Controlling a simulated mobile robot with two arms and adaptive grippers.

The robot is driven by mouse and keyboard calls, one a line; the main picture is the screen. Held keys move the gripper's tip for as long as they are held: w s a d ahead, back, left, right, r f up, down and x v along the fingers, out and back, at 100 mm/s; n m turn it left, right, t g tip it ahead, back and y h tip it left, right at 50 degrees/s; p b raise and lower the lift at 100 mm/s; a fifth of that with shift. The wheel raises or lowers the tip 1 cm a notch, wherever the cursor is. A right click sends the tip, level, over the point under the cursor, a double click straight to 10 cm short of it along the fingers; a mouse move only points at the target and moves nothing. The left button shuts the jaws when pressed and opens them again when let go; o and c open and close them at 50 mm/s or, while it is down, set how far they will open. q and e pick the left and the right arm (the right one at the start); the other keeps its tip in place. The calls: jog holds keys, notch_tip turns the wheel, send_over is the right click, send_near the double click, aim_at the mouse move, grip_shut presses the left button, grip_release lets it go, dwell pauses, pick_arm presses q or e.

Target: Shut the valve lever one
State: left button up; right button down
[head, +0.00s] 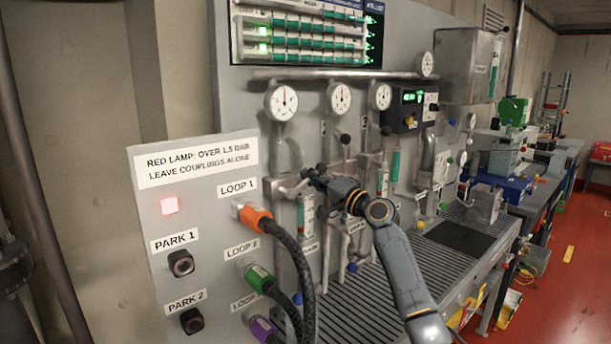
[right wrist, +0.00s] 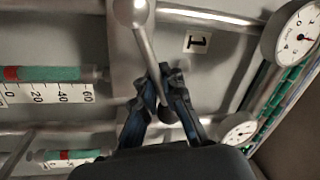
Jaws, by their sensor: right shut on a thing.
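Valve lever one is a pale metal rod (right wrist: 149,45) with a dark ball knob (right wrist: 167,116), beside the label "1" in the right wrist view. In the head view the lever (head: 288,191) sticks out from the pipe under the leftmost gauge. My right gripper (head: 312,177) is at its outer end. In the right wrist view the two fingers (right wrist: 172,90) are closed around the rod near the knob. The fingers partly hide the knob. My left gripper is not in view.
The panel (head: 151,205) at left has a lit red lamp (head: 169,206) and orange, green and purple couplings with hoses. Other levers with dark knobs (head: 345,138) stand to the right. A grated bench (head: 375,300) lies below my right arm.

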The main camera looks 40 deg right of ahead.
jog(key=shift+d+f+m+h+p, duration=0.15)
jog(key=shift+f+m+h+p, duration=0.2)
jog(key=shift+f+m, duration=0.85)
jog(key=shift+d+f+m+h+p, duration=0.15)
jog(key=shift+f+m+h+p, duration=0.4)
jog(key=shift+m, duration=1.15)
jog(key=shift+w+f, duration=0.1)
jog(key=shift+f, duration=0.15)
jog(key=c, duration=1.9)
grip_release()
jog(key=o, duration=0.3)
jog(key=shift+o, duration=0.7)
jog(key=shift+s+d+r, duration=0.15)
jog(key=shift+s+r, duration=0.1)
jog(key=shift+s, duration=0.1)
jog(key=s+f, duration=0.2)
jog(key=s, duration=0.9)
jog(key=shift+s+d+f, duration=0.15)
jog(key=shift+s+d, duration=0.2)
jog(key=shift+d, duration=0.1)
